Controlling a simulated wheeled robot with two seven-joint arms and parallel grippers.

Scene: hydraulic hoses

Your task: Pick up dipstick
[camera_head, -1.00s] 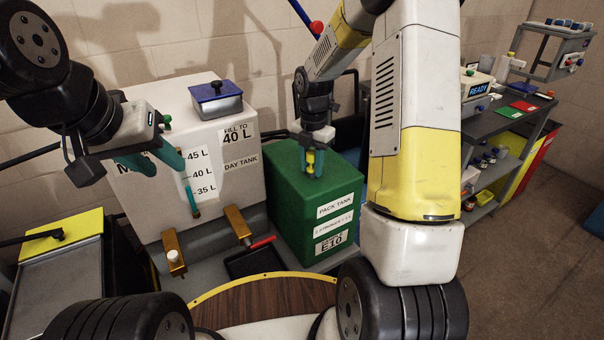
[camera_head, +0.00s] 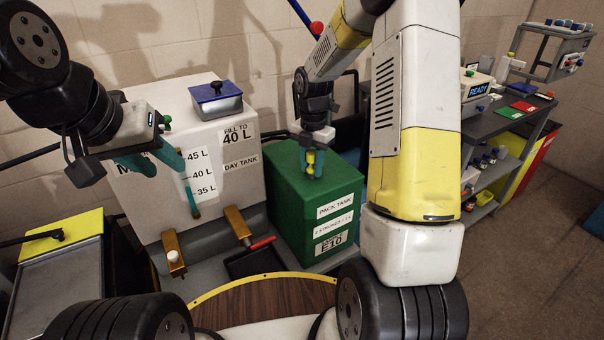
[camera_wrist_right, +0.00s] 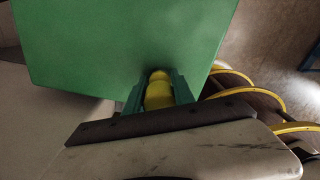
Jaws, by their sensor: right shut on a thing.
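The dipstick shows as a yellow handle (camera_head: 310,158) at the top of the green pack tank (camera_head: 345,190). My right gripper (camera_head: 315,164) is shut on this handle, with a finger on each side of it. In the right wrist view the yellow handle (camera_wrist_right: 158,92) sits between the green fingers, close against the green tank (camera_wrist_right: 120,40). The rest of the dipstick is hidden, and I cannot tell whether any of it is out of the tank. My left gripper (camera_head: 160,160) is open and empty in front of the white day tank (camera_head: 235,185).
A blue-lidded box (camera_head: 216,100) sits on the day tank. Brass fittings (camera_head: 238,226) and a black tray (camera_head: 255,262) are in front of the tanks. A shelf bench (camera_head: 510,125) with bottles stands at the right. Open floor (camera_head: 530,240) lies at the lower right.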

